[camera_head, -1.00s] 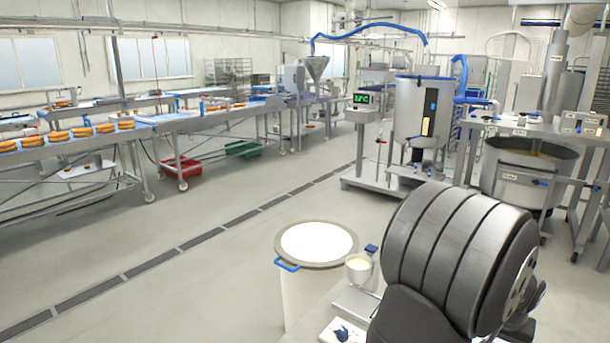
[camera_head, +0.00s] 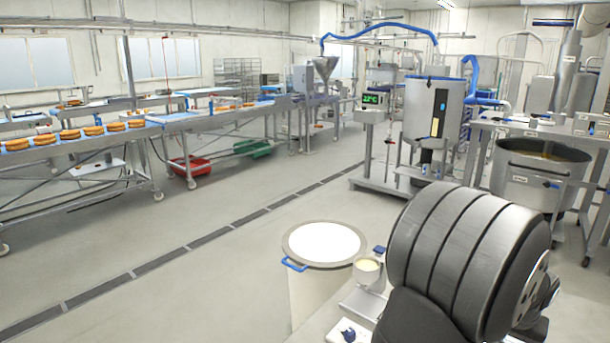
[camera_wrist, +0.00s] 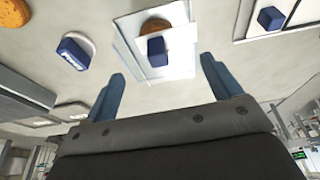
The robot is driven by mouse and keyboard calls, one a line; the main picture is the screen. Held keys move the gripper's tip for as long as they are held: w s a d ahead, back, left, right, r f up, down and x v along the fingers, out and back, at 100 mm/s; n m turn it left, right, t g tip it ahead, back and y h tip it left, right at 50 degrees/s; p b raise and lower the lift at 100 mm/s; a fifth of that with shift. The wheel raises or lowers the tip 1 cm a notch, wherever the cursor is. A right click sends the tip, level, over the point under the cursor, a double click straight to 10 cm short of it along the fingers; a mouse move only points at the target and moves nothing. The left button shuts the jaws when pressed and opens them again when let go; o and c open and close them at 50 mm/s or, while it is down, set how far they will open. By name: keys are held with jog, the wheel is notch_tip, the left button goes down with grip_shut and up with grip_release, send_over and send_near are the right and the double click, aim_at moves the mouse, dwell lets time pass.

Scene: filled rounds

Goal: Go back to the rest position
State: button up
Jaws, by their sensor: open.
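My gripper (camera_wrist: 160,90) shows in the wrist view with its two blue fingers well apart. Nothing is between the fingers. Beyond them, apart from the fingers, are a pale tray-like surface (camera_wrist: 180,68) with a dark blue block (camera_wrist: 157,50) and part of a round orange-brown thing (camera_wrist: 154,27). In the head view my arm's dark ribbed link fills the lower right, and the gripper itself is not visible there.
A white-topped drum (camera_head: 325,243) with a blue handle stands in front of my arm. A small cup (camera_head: 368,270) of pale stuff is beside it. A conveyor line (camera_head: 90,150) with round orange-brown goods runs along the left. The floor (camera_head: 200,210) between is open, with a drain strip.

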jog(key=shift+f, duration=1.6)
